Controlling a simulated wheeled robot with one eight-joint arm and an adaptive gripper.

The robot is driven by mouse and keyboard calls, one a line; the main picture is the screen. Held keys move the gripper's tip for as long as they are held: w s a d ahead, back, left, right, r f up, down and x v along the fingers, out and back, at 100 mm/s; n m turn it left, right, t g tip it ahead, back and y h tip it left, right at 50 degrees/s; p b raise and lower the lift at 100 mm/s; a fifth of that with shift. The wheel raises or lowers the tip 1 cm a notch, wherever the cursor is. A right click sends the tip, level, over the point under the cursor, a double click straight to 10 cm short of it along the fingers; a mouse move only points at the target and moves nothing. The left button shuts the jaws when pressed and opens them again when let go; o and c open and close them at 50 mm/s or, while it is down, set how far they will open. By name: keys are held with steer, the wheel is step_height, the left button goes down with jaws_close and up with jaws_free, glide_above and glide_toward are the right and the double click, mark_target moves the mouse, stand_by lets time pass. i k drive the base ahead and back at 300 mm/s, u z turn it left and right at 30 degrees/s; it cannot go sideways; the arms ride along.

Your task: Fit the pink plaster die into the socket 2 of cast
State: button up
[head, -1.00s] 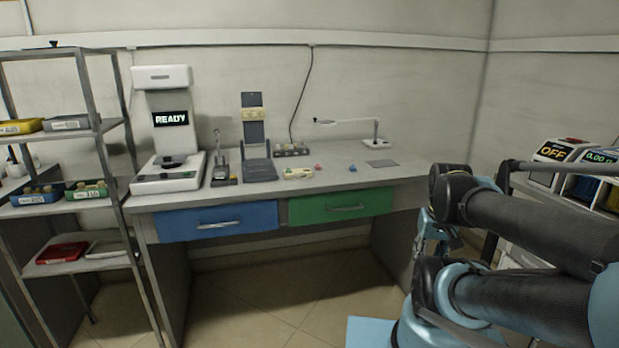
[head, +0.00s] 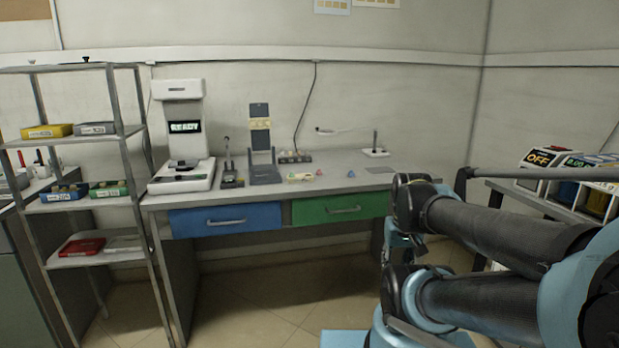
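A small pink piece (head: 319,172), likely the pink plaster die, lies on the grey workbench (head: 215,198) in the head view. Just left of it is a pale, yellowish low object (head: 299,177) that may be the cast; its sockets are too small to make out. A small blue piece (head: 351,173) lies to the right of the pink one. My arm is folded at the right of the view, well apart from the bench top. My gripper (head: 388,252) is partly hidden beside my arm, low in front of the bench's right end, and its fingers cannot be made out.
A white machine reading READY (head: 184,126), a small press-like tool (head: 229,170) and a dark stand (head: 264,165) fill the bench's left half. A lamp (head: 375,152) stands at the right rear. Floor before the bench is clear.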

mark_target(300, 178)
steer(key=i, duration=1)
